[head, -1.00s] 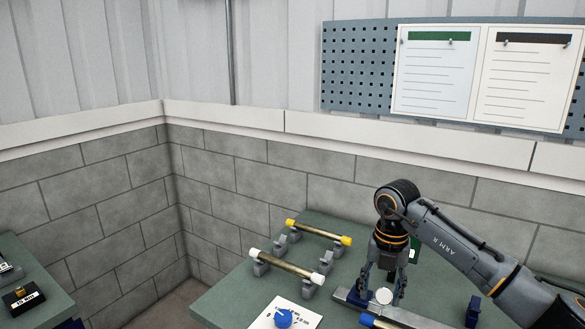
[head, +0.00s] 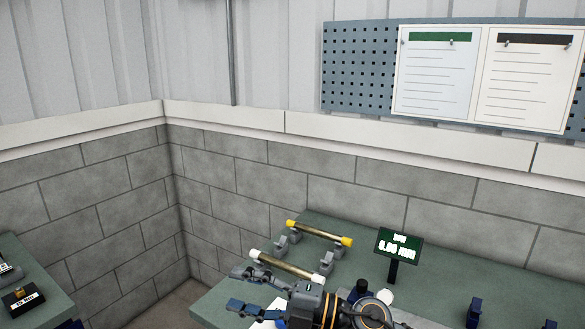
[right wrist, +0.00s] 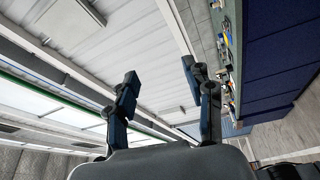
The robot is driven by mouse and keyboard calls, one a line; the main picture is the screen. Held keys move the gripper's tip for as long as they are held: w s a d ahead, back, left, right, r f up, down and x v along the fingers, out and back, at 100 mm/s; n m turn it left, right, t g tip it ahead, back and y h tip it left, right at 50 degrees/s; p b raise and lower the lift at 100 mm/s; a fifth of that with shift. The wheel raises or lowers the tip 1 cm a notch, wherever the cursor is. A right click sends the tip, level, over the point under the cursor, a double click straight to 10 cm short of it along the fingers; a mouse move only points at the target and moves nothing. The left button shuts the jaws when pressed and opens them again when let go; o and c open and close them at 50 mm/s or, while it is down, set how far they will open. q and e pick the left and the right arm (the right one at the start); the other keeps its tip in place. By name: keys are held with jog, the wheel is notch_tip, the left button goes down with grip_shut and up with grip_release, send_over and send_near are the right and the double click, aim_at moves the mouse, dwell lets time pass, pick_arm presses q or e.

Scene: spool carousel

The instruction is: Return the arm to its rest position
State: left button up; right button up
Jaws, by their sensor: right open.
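My right gripper (head: 236,289) is open and empty. It points left over the front of the green table (head: 210,305), in front of the white-ended rod. In the right wrist view its two fingers (right wrist: 158,70) stand apart with nothing between them. My right arm is folded low at the bottom of the head view and hides part of the table and most of a white sheet (head: 268,313). My left gripper is not in view.
A yellow-ended rod (head: 318,234) and a white-ended rod (head: 285,264) rest on grey stands. A small display (head: 399,245) stands to the right. Dark blue blocks (head: 474,312) stand further right. Another table (head: 45,305) is at the left.

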jog(key=w+d+f+m+t+h, duration=0.2)
jog(key=d+m+t+h, duration=0.4)
jog(key=d+m+t, duration=0.4)
jog(key=w+d+f+m+t+h, duration=0.1)
jog(key=w+d+m+t+h, duration=0.1)
jog(key=d+m+t+h, duration=0.75)
jog(key=s+d+f+m+g+h, duration=0.25)
jog(key=s+f+m+g, duration=0.2)
jog(key=f, duration=0.25)
jog(key=s+d+f+m+g+h, duration=0.1)
jog(key=s+d+f+m+g, duration=0.3)
jog(key=f, duration=0.3)
jog(key=s+d+f+m+g, duration=0.1)
jog(key=s+d+f+g, duration=0.1)
jog(key=s+f+g, duration=0.65)
jog(key=s+d+f+m+g, duration=0.1)
jog(key=s+f+g, duration=0.2)
jog(key=s, duration=1)
notch_tip(320, 180, down, 26)
jog(key=s+g, duration=0.1)
jog(key=s+d+f+g, duration=0.1)
jog(key=s+d+f, duration=0.2)
jog(key=s+f, duration=1.4)
jog(key=shift+s+f+n+b, duration=0.15)
jog(key=shift+s+n+b, duration=0.1)
jog(key=shift+n+b, duration=0.15)
